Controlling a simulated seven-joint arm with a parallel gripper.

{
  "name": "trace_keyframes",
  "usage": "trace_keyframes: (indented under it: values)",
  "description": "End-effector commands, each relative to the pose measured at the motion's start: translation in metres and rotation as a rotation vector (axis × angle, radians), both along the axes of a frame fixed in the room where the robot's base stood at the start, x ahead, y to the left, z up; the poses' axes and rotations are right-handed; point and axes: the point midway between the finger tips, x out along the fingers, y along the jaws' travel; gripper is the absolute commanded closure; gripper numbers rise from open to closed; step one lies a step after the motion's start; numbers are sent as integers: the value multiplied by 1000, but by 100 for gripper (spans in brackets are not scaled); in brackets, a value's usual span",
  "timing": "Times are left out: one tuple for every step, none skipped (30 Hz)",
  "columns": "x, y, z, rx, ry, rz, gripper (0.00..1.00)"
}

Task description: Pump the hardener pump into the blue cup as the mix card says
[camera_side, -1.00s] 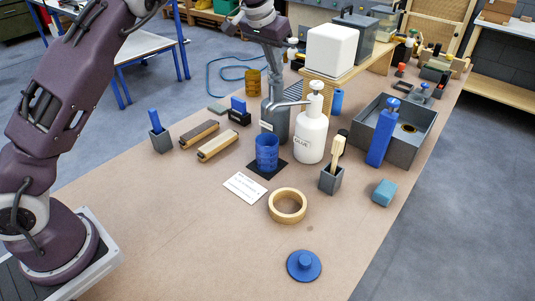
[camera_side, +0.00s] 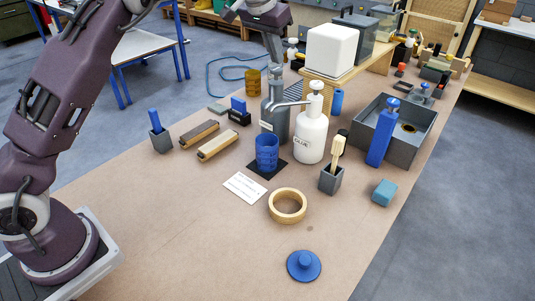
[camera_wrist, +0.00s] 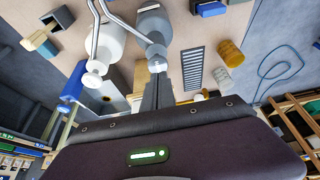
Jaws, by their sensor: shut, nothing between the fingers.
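The hardener pump appears to be the grey bottle (camera_side: 270,122) behind the blue cup; its label is too small to read. Its head also shows in the wrist view (camera_wrist: 157,64). My gripper (camera_side: 278,60) is shut and empty, fingers pointing down just above that head; whether they touch is unclear. Its fingers also show in the wrist view (camera_wrist: 157,78). The blue cup (camera_side: 267,153) stands upright on a black pad (camera_side: 283,170); its contents are not visible. The mix card (camera_side: 245,187) lies in front, its writing unreadable.
A white glue pump bottle (camera_side: 311,138) stands close right of the grey one, its spout reaching left. A brush holder (camera_side: 331,181), wooden ring (camera_side: 287,206) and blue lid (camera_side: 304,266) are nearer. The front left of the table is clear.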

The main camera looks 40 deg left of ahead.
Motion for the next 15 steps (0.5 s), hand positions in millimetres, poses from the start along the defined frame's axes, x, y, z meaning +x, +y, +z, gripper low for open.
trace_keyframes:
  values:
    - [0, 0, -1, 0, 0, 0, 100]
    - [0, 0, -1, 0, 0, 0, 100]
    - [0, 0, -3, 0, 0, 0, 100]
    - [0, 0, -4, 0, 0, 0, 100]
    - [0, 0, -5, 0, 0, 0, 100]
    - [0, 0, -6, 0, 0, 1, 100]
    - [0, 0, -7, 0, 1, 1, 100]
    - [0, 0, -9, 0, 1, 1, 100]
    - [0, 0, -10, 0, 1, 1, 100]
    - [0, 0, -11, 0, 0, 1, 100]
    - [0, 0, -12, 0, 0, 1, 100]
    - [0, 0, -13, 0, 0, 1, 100]
    - [0, 0, -14, 0, 0, 1, 100]
    - [0, 0, -16, 0, 1, 1, 100]
    - [0, 0, -17, -1, 1, 1, 100]
